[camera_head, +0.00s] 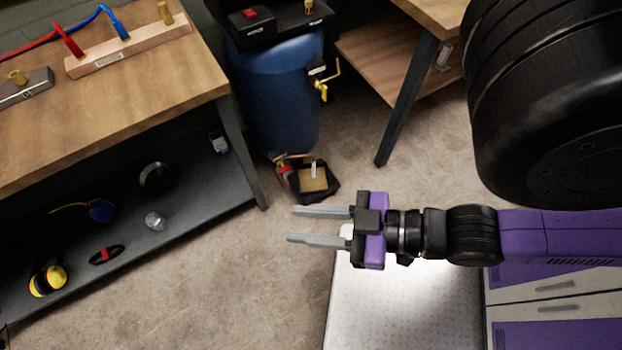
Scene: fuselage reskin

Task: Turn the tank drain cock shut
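The tank (275,95) is a blue drum standing on the floor between two benches, at the top middle of the head view. Low at its front is a small brass-and-red fitting (283,170), which looks like the drain cock; its handle angle is too small to tell. A yellow-handled valve (322,88) sits higher on the tank's right side. A black tray (318,192) with a tan inside lies beside the low fitting, with a small pale upright piece over it. My gripper (291,225) points left, its two fingers apart and empty, nearer the camera than the tray and apart from the fitting.
A wooden workbench (150,75) with a dark lower shelf (190,190) stands at left, its leg close to the tank. Another bench leg (405,105) stands right of the tank. A black device (265,25) sits on the tank top. The concrete floor (215,280) left of my gripper is clear.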

